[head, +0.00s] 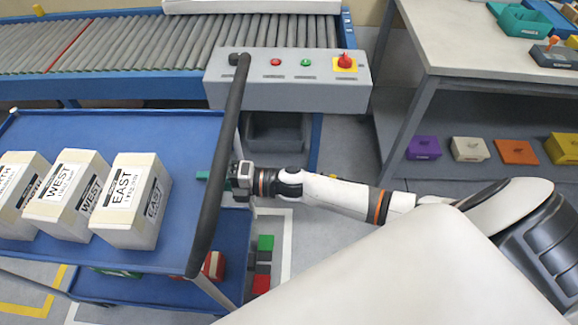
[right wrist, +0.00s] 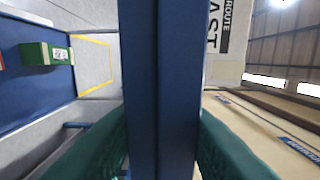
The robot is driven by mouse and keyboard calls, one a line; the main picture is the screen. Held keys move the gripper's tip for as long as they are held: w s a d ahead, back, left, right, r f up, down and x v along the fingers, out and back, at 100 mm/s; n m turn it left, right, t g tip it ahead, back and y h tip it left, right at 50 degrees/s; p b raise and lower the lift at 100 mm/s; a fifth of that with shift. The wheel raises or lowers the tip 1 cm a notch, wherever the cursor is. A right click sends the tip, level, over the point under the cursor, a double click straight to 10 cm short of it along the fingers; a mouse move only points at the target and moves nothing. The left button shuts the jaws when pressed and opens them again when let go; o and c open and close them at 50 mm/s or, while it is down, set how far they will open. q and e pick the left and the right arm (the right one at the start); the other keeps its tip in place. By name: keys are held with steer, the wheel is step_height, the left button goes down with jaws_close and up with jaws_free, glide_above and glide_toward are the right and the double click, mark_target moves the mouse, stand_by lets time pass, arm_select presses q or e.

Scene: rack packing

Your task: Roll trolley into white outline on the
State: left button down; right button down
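The blue trolley (head: 190,135) stands at the left, its upper deck carrying white boxes labelled WEST (head: 66,190) and EAST (head: 131,202), with another box partly cut off. Its black handle bar (head: 217,170) runs along the right end. My right gripper (head: 217,175) is at that end; in the right wrist view its green fingers (right wrist: 162,145) lie against both sides of the trolley's blue edge (right wrist: 160,80). White floor outline lines (head: 287,245) show right of the trolley and at its lower left (head: 73,312); the rest is hidden. My left gripper is out of view.
A roller conveyor (head: 150,42) with a grey control box (head: 290,78) runs behind the trolley. A workbench (head: 480,40) stands at the back right, with coloured bins (head: 424,148) below. Yellow floor lines (head: 50,290) lie at lower left. Green and red items (head: 264,262) sit low beside the trolley.

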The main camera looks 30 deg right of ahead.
steer(key=c, duration=1.3)
jaws_free()
steer(key=shift+s+a+f, duration=0.1)
steer(key=shift+f, duration=0.25)
steer(key=shift+o, duration=1.4)
steer(key=shift+a, duration=0.1)
steer(key=shift+o, duration=0.5)
steer(key=shift+w+r, duration=0.1)
steer(key=shift+w, duration=0.1)
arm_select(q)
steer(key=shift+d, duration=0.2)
arm_select(e)
steer(key=shift+r, duration=0.1)
arm_select(q)
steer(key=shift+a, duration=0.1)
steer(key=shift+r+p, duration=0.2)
steer(key=shift+p, duration=0.1)
arm_select(e)
steer(key=v, duration=1.2)
steer(key=shift+r, duration=0.1)
